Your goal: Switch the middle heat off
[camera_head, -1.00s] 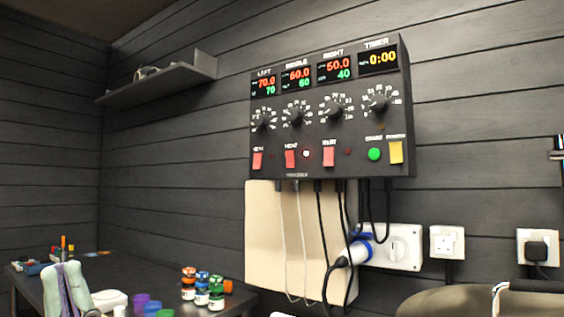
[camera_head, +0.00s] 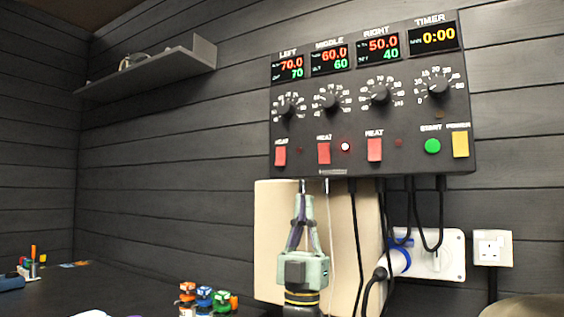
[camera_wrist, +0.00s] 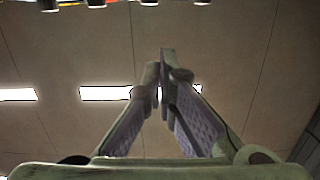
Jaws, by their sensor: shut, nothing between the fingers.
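The control panel (camera_head: 372,110) hangs on the dark plank wall. Its middle display (camera_head: 329,59) reads 60.0 in red over 60 in green. The red middle heat switch (camera_head: 324,153) sits under the middle dial (camera_head: 331,98), and the small lamp (camera_head: 345,147) beside it is lit. My gripper (camera_head: 303,197) points up just below the panel's lower edge, to the left of and below the middle switch, with its fingers together and empty. In the wrist view its fingertips (camera_wrist: 161,62) meet against the ceiling.
The left heat switch (camera_head: 280,155) and right heat switch (camera_head: 374,149) flank the middle one. A green start button (camera_head: 432,146) and yellow switch (camera_head: 460,144) are at right. Cables hang below the panel. A shelf (camera_head: 150,68) is at left; small jars (camera_head: 205,298) stand below.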

